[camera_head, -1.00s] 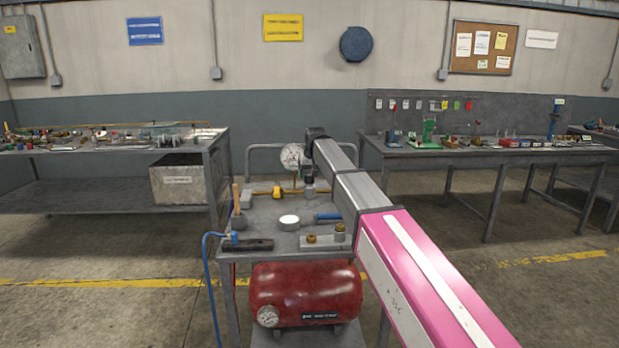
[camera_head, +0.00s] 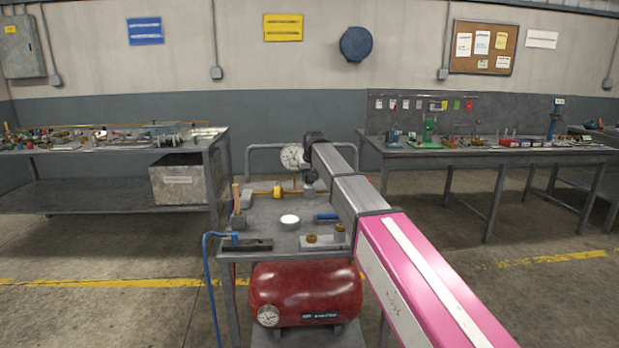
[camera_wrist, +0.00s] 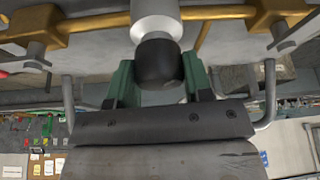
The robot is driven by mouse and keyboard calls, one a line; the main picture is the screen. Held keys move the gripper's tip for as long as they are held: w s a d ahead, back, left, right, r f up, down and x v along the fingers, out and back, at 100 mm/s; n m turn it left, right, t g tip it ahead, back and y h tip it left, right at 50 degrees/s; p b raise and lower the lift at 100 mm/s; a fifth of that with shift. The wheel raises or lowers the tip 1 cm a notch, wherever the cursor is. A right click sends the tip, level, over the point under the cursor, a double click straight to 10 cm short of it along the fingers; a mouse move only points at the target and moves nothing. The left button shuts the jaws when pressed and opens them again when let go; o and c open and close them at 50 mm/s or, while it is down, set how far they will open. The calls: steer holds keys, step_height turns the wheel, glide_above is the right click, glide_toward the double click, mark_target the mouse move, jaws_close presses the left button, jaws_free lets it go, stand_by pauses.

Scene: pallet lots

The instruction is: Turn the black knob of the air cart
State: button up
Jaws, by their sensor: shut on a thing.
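The black knob (camera_wrist: 158,58) caps a silver cylindrical body on a brass-coloured pipe in the wrist view. My gripper (camera_wrist: 158,70) has its green fingers on either side of the knob, shut on it. In the head view the air cart (camera_head: 262,212) stands in front of me, with a red tank below its top. My arm reaches over the cart's right side to the pipe at its back. The knob cannot be made out there, and my arm covers that area. A white dial gauge (camera_head: 292,157) stands just left of my wrist.
A hammer (camera_head: 236,205), a round white-topped item (camera_head: 290,221) and brass fittings on a plate (camera_head: 325,239) lie on the cart. A blue hose (camera_head: 208,285) hangs at its left. Workbenches stand at left (camera_head: 110,150) and right (camera_head: 470,151).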

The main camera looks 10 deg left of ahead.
steer(key=m+h, duration=0.1)
steer(key=m, duration=0.3)
steer(key=shift+h, duration=0.4)
steer(key=o, duration=0.9)
